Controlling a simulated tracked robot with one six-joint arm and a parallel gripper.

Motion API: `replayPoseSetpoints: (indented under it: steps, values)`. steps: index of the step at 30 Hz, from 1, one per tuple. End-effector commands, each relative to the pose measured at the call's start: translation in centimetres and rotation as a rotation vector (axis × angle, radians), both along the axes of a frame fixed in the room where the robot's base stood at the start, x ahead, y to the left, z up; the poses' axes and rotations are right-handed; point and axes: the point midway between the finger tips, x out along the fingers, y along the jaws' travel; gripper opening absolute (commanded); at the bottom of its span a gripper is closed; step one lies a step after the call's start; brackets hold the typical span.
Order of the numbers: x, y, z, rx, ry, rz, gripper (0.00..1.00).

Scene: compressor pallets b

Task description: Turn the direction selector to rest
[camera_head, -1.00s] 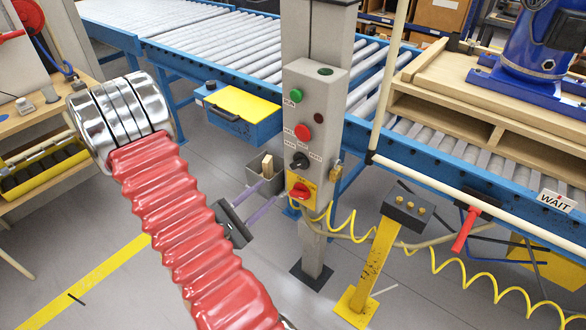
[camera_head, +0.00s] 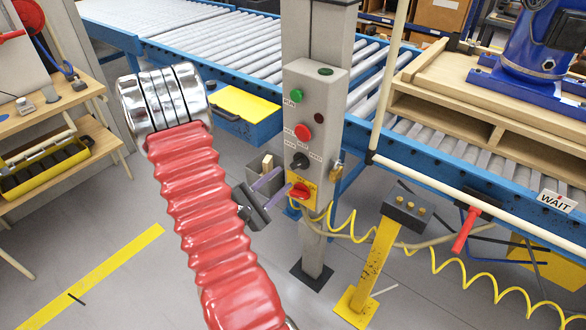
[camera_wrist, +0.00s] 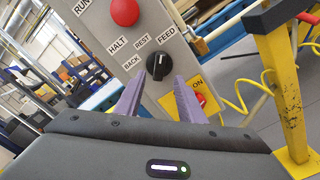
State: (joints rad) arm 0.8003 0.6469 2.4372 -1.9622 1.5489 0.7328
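The direction selector (camera_head: 300,160) is a black knob on the grey control box (camera_head: 318,115). In the wrist view the selector (camera_wrist: 158,66) sits below the labels BACK, REST and FEED. Its pale mark seems to point up towards FEED, though it is small. My gripper (camera_head: 284,179) is open and empty, just left of the box's lower part. In the wrist view the two purple fingers of my gripper (camera_wrist: 160,77) are apart, with the knob just beyond and between their tips. I see no contact.
A red rotary switch (camera_head: 300,191) on a yellow plate sits below the selector. Red (camera_head: 303,132) and green (camera_head: 298,95) buttons are above it. A yellow post (camera_head: 378,258) and coiled yellow cable (camera_head: 452,270) are to the right.

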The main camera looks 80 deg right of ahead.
Motion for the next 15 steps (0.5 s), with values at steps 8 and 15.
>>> replayPoseSetpoints:
  steps: [8, 15]
  values:
    - [-1.4, -3.0, 0.0, 0.001, 0.0, -0.004, 0.36]
    - [-2.4, -5.4, 0.0, 0.0, 0.0, -0.003, 0.36]
